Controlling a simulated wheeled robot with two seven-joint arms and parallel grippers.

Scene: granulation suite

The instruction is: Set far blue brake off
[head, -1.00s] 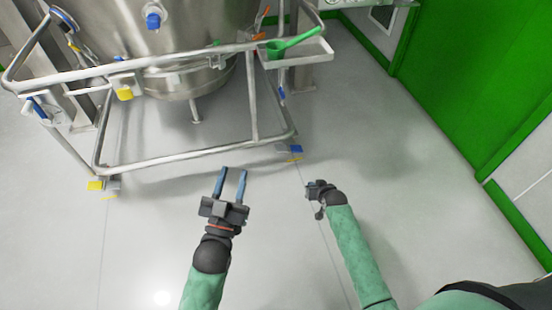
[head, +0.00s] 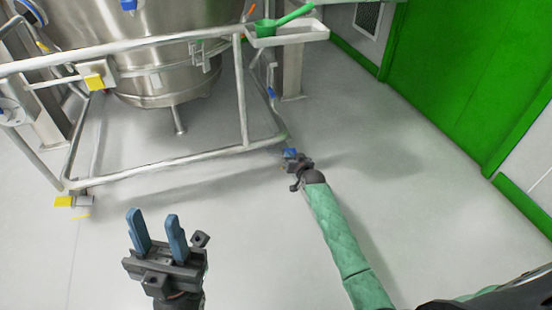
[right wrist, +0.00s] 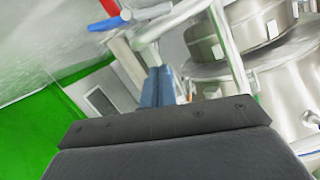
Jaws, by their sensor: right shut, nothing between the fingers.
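The steel frame (head: 165,172) under the round vessel has small coloured pedals at its feet. One blue brake (head: 271,93) shows low on the far right leg. In the right wrist view my shut, empty blue fingers (right wrist: 158,86) are side by side. A blue lever (right wrist: 106,24) with a red piece beside it lies at upper left there. My left gripper (head: 158,236) is open and empty over the floor.
A yellow pedal (head: 63,201) is at the frame's near left foot and a yellow piece (head: 95,82) is on its rail. Floor right of the frame is clear up to the green wall.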

